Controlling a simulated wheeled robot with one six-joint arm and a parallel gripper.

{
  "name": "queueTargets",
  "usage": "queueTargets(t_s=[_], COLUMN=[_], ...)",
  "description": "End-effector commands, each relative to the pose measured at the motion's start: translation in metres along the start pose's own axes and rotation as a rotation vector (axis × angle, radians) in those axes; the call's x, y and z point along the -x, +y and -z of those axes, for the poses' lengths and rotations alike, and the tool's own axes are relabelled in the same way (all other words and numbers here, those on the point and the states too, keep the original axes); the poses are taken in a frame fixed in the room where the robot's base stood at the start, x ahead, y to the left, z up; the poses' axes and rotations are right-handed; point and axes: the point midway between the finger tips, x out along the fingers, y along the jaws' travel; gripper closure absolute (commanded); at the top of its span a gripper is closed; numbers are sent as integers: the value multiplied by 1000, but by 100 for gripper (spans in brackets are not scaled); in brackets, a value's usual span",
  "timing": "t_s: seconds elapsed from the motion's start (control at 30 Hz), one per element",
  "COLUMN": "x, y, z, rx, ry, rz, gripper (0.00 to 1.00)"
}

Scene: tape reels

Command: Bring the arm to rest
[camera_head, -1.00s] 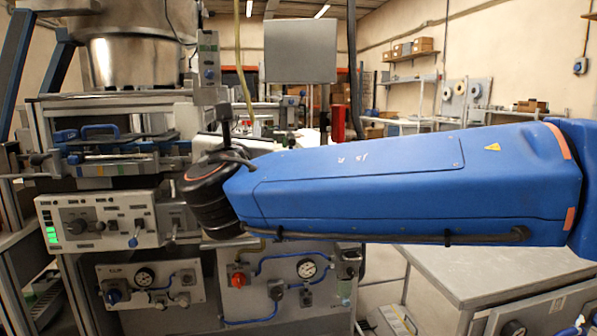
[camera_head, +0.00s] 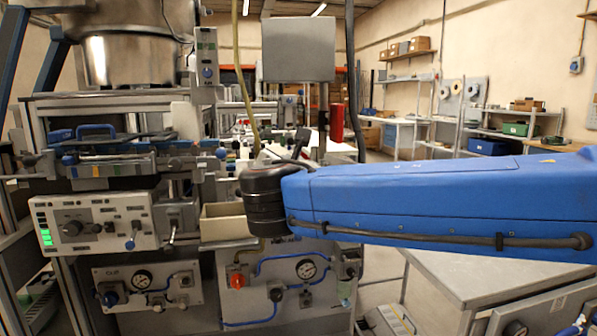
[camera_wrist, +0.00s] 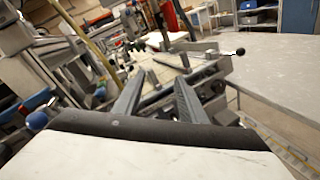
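My blue arm (camera_head: 430,200) reaches in from the right in the head view, with its dark wrist joint (camera_head: 262,200) in front of the machine. My gripper shows in the wrist view (camera_wrist: 160,80), its two grey fingers apart with nothing between them. It points over the machine's cluttered top. In the head view the gripper is mostly hidden behind the wrist, and only small dark parts show above it.
The machine (camera_head: 105,222) with levers and gauges fills the left. A beige bin (camera_head: 223,222) sits on it just left of my wrist. A grey table (camera_head: 480,275) lies below my arm. Reels (camera_head: 456,87) hang at the back wall.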

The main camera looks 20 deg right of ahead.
Motion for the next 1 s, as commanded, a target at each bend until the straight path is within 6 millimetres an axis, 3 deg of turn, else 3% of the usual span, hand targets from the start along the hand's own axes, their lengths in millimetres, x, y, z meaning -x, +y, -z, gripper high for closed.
queueTargets(t_s=[0.2,0.53,0.63,0.77,1.0], x=[-2,-2,-3,-6,18], y=[-11,-13,-26,-76,-206], z=[2,2,3,12,51], rx=[-31,-35,-68,-205,-665], ry=[14,16,29,77,170], rz=[25,28,57,168,512], gripper=[62,62,62,62,62])
